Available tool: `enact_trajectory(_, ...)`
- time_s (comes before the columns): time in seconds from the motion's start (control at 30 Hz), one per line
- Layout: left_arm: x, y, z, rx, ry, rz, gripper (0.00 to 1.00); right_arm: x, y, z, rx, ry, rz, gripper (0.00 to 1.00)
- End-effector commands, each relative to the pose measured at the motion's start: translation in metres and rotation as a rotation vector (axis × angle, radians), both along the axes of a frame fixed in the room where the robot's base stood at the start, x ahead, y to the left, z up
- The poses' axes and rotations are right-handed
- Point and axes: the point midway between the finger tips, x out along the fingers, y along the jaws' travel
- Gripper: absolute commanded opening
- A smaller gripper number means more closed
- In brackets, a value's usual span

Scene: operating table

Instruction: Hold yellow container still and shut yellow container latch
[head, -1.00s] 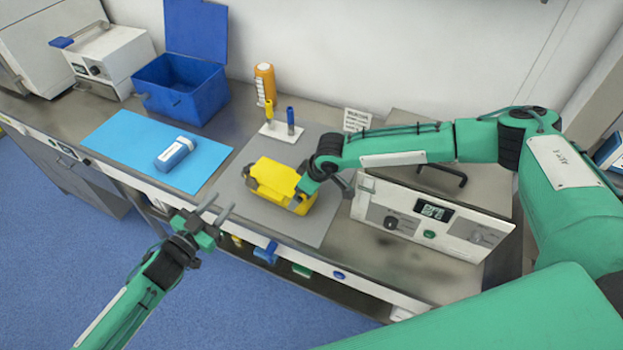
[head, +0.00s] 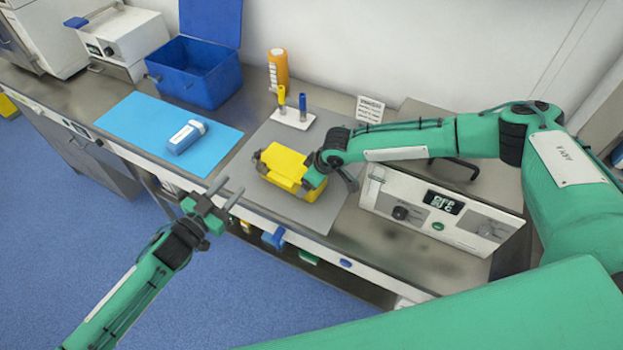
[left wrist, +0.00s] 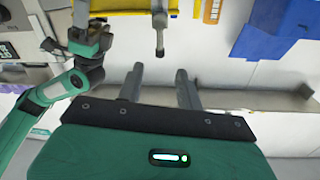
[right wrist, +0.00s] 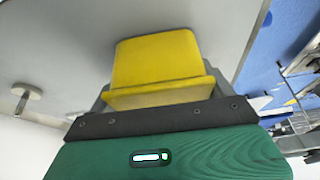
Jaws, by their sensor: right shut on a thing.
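The yellow container (head: 283,161) sits on the grey mat at the middle of the bench. It has dark fittings at its ends. In the right wrist view the yellow container (right wrist: 157,60) lies between my right gripper's fingers. My right gripper (head: 328,172) is shut on its right end, and the arm hides part of that end. My left gripper (head: 226,191) is open and empty, in front of the bench edge, to the left of and nearer than the container. In the left wrist view its two fingers (left wrist: 158,85) stand apart. I cannot tell the latch's position clearly.
A blue mat (head: 150,145) with a blue-white device (head: 187,136) lies left. An open blue box (head: 195,85), an orange bottle (head: 278,68) and a white holder (head: 293,118) stand behind. A control unit (head: 440,212) stands to the right.

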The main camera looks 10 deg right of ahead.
Motion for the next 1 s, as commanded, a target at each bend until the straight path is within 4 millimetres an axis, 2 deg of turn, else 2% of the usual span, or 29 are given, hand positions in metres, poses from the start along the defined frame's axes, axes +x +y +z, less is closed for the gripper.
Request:
enact_trajectory(0.03, 0.000, 0.000, 0.000, 0.000, 0.000, 0.000, 0.32, 0.000, 0.000, 0.000, 0.001, -0.001, 0.000, 0.51)
enact_trajectory(0.2, 0.001, 0.001, 0.000, -0.035, 0.036, -0.005, 0.00, 0.000, 0.000, 0.000, 0.001, -0.001, 0.000, 0.51)
enact_trajectory(0.37, 0.003, 0.004, -0.002, -0.177, 0.180, -0.022, 0.00, 0.000, 0.000, 0.001, 0.001, -0.001, 0.000, 0.51)
enact_trajectory(0.77, 0.014, 0.023, -0.008, -0.716, 0.747, -0.054, 0.00, 0.001, 0.000, 0.001, 0.000, -0.001, 0.000, 0.51)
enact_trajectory(1.0, 0.023, 0.041, -0.009, -1.037, 1.082, -0.052, 0.00, 0.001, 0.000, 0.001, 0.000, -0.001, 0.000, 0.51)
